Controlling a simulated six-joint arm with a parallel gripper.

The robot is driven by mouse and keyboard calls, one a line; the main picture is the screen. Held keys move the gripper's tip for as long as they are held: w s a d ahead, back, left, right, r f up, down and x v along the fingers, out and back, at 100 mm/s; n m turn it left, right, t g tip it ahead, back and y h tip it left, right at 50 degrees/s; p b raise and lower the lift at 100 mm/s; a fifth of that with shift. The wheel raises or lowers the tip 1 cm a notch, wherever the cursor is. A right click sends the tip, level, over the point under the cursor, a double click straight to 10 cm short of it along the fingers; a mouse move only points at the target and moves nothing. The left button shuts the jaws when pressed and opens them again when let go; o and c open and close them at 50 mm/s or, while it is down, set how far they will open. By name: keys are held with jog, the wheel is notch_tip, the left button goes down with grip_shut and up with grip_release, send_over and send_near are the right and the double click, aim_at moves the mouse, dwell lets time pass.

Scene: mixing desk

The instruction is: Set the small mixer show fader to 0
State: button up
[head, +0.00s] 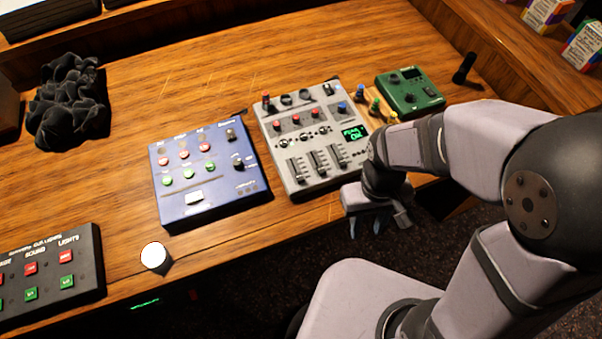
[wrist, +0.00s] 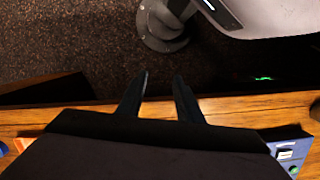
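A grey mixer (head: 330,178) lies near the middle of the desk. It has three dark fader knobs (head: 319,160) low on its face, red and blue knobs, and a small lit green screen (head: 354,133). Its labels are too small to read, so I cannot tell which fader is the show fader. My gripper (head: 365,228) points down just past the front edge of the desk, in front of the mixer's lower right and apart from it. In the wrist view its two fingers (wrist: 158,88) are spread with nothing between them.
A blue panel (head: 222,198) with coloured buttons lies left of the mixer and shows partly in the wrist view (wrist: 292,152). A green box (head: 410,93) lies behind right, with coloured pegs beside it. A white-topped knob (head: 154,256) and black button panel (head: 80,240) lie left.

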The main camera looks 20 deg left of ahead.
jog(key=w+a+f+n, duration=0.2)
jog(key=a+n, duration=0.1)
jog(key=a, duration=0.9)
notch_tip(320, 180, up, 5)
jog(key=t+y, duration=0.2)
send_over(301, 179)
jog(key=shift+w+a, duration=0.3)
jog(key=shift+a, duration=0.05)
jog(key=shift+s+d+f+m+h, duration=0.1)
jog(key=shift+s+d+m+h, duration=0.2)
jog(key=shift+h, duration=0.1)
jog(key=shift+f+p, duration=0.95)
jog(key=shift+f, duration=2.65)
grip_shut()
